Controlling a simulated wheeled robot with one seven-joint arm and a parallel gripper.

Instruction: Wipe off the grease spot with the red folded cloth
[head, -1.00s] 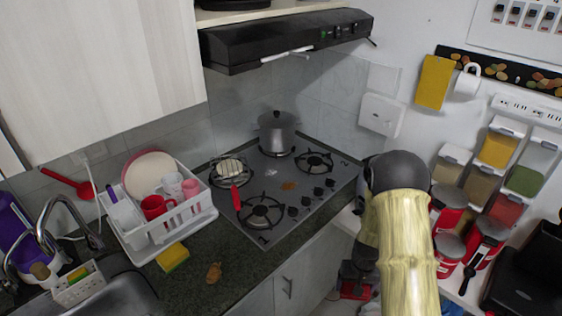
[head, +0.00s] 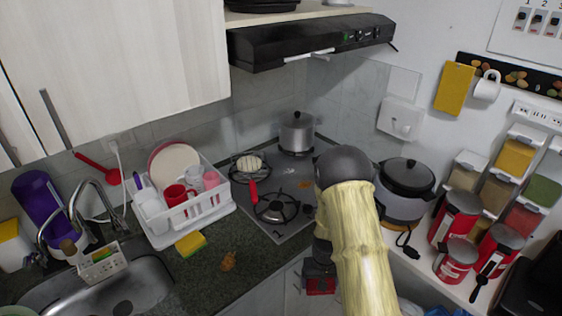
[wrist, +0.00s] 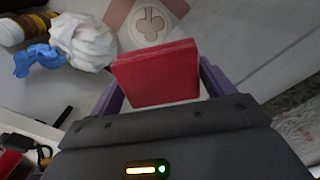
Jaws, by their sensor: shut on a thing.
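The red folded cloth (wrist: 157,75) is between the two purple fingers of my gripper (wrist: 160,88), which is shut on it in the wrist view. In the head view the gripper (head: 319,262) hangs low beside the cabinet front, with the cloth (head: 320,285) under it, clear of the counter. A brown spot (head: 304,185) lies on the steel hob, left of my arm. Another brown spot (head: 228,261) lies on the dark counter near its front edge. I cannot tell for sure which is the grease spot.
A dish rack (head: 186,228), a yellow sponge (head: 190,244) and the sink are to the left. A black-lidded cooker (head: 405,178) and red canisters (head: 455,216) stand right.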

